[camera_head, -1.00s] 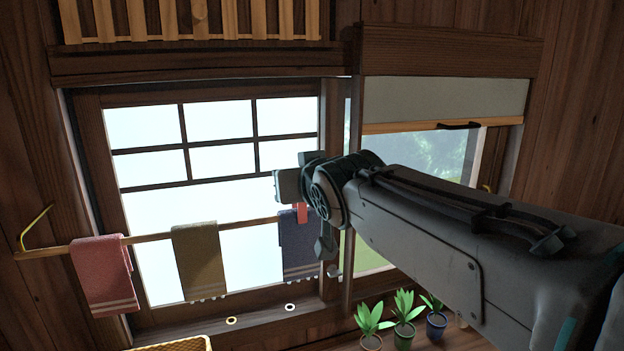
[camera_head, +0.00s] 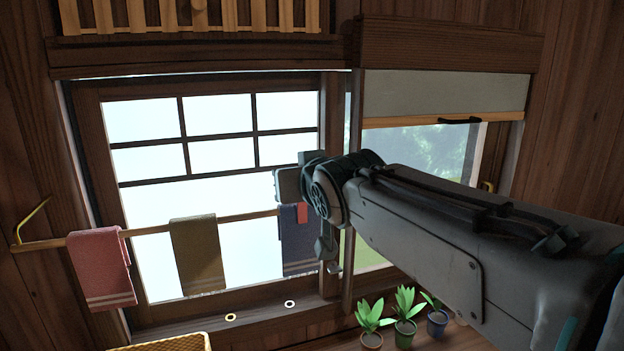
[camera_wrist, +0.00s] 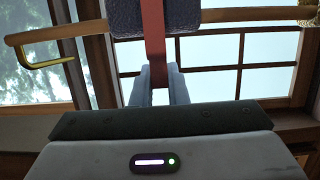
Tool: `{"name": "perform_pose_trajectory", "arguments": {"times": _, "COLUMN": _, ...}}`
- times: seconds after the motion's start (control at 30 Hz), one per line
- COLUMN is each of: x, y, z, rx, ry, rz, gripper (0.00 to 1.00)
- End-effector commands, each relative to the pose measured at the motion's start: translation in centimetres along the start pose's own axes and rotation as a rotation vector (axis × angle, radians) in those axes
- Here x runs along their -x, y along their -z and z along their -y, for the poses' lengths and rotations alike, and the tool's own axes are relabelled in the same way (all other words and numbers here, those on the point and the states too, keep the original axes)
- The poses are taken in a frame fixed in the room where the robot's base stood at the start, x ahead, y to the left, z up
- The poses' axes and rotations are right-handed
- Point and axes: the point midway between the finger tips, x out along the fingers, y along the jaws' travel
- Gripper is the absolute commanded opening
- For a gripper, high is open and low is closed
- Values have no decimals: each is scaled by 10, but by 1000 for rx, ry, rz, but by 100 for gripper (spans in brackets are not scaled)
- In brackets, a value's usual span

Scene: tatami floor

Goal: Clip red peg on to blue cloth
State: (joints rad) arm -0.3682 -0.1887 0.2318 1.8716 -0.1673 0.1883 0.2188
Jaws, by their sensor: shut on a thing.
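The blue cloth (camera_head: 296,256) hangs over the wooden rod, at the right end of the row of cloths. The red peg (camera_head: 302,212) shows against its upper part in the head view. In the wrist view my gripper (camera_wrist: 158,84) is shut on the lower end of the red peg (camera_wrist: 152,42), which reaches up across the blue cloth (camera_wrist: 126,18). Whether the peg's jaws straddle the cloth and rod or only lie in front of them cannot be told. In the head view the fingertips are hidden by my wrist.
A pink cloth (camera_head: 103,270) and an olive cloth (camera_head: 197,257) hang farther left on the rod (camera_head: 150,230). A gold hook (camera_wrist: 45,58) is near the rod's end. Potted plants (camera_head: 404,328) stand below my arm; a yellow basket (camera_head: 170,343) is at bottom left.

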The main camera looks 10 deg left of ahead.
Motion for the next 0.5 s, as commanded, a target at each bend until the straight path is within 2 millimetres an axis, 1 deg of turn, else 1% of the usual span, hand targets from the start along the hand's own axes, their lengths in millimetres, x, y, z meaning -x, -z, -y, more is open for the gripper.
{"name": "perform_pose_trajectory", "arguments": {"times": 0.5, "x": -2, "y": -5, "z": 0, "rx": 0, "ry": 0, "rz": 0, "gripper": 0}}
